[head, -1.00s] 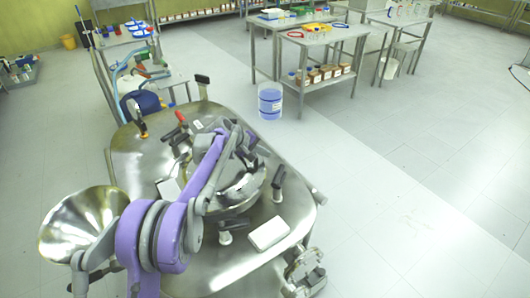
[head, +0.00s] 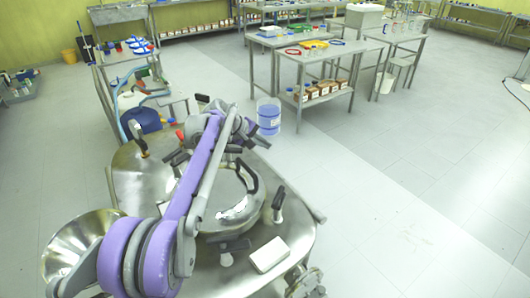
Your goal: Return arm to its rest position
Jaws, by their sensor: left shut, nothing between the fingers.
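My left arm (head: 205,165), purple and grey, reaches up and away from the lower left across a steel reactor vessel (head: 145,185). My left gripper (head: 255,138) is at the arm's far end, above the back of the vessel's lid. Its dark fingers look shut and hold nothing. Part of the wrist and the lid's back fittings overlap, so the exact gap between them is hard to tell. My right gripper is not in view.
A steel funnel (head: 72,245) stands at the vessel's left. A white block (head: 269,255) and upright black handles (head: 278,200) are on its top. A blue-filled container (head: 268,118) stands on the floor behind. Steel tables (head: 318,58) stand farther back. The right floor is clear.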

